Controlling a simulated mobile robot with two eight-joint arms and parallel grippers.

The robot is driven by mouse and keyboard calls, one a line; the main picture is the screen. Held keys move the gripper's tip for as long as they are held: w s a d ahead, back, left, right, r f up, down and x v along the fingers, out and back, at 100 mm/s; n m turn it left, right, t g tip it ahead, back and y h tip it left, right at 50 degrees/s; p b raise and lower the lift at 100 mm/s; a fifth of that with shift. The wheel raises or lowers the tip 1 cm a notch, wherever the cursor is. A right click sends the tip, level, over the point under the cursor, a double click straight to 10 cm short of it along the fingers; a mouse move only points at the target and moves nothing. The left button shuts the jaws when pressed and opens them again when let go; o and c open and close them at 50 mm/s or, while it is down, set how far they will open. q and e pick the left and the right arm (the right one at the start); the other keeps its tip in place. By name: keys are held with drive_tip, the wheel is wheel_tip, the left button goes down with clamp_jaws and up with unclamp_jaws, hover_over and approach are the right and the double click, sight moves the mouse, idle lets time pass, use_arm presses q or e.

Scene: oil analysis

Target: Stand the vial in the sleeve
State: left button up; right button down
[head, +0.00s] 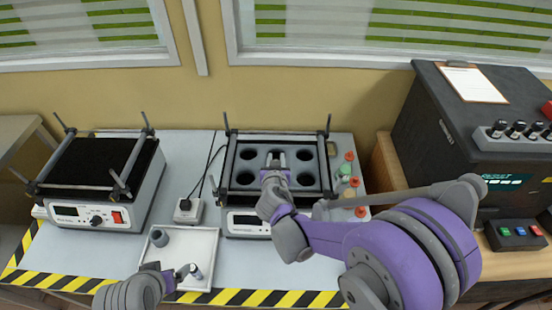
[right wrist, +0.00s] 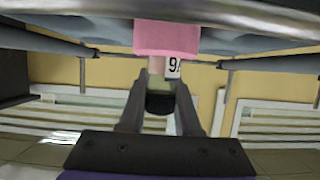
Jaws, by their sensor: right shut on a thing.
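My right gripper (head: 275,160) is above the middle of the right-hand holed device (head: 268,200). In the right wrist view it (right wrist: 158,95) is shut on the dark cap of a vial (right wrist: 157,68). The vial has a white label with dark marks, and its far end meets a wider pink piece (right wrist: 167,37), seemingly the sleeve. I cannot tell how far the vial is inside it. In the head view the gripper hides both.
The tray holds a grey cup (head: 159,237) and small dark-capped pieces (head: 196,272). A black-topped device (head: 95,168) stands left. Coloured round pieces (head: 345,168) stand right of the holed device. Metal posts (head: 327,125) rise around it. A dark analyser (head: 470,130) stands far right.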

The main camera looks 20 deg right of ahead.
drive_tip(key=shift+f, duration=0.1)
drive_tip(key=c, duration=1.1)
unclamp_jaws()
drive_tip(key=shift+f, duration=0.1)
drive_tip(key=o, duration=0.5)
